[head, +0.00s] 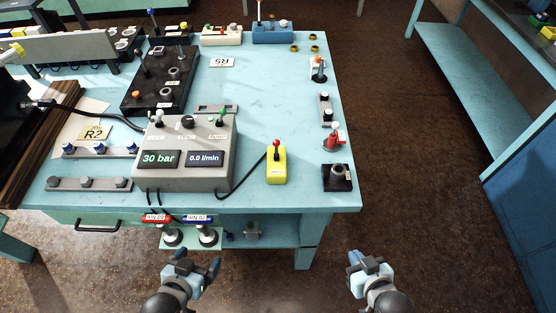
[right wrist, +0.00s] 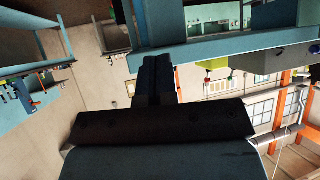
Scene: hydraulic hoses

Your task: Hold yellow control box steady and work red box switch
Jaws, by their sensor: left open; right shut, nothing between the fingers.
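The yellow control box (head: 276,170) stands upright near the front edge of the blue table in the head view. A red-topped switch lever (head: 277,144) sticks up from its top. I see no separate red box. My left gripper (head: 198,262) is open and empty in front of the table, left of the box and nearer to me. My right gripper (head: 366,262) is shut and empty, off the table's front right corner. Its closed fingers (right wrist: 155,78) fill the middle of the right wrist view. Neither gripper touches the box.
A grey console (head: 188,176) with two displays stands left of the box; a black cable runs between them. A black socket block (head: 337,178) and red fitting (head: 333,139) line the right edge. The blue tabletop (head: 262,95) behind the box is clear.

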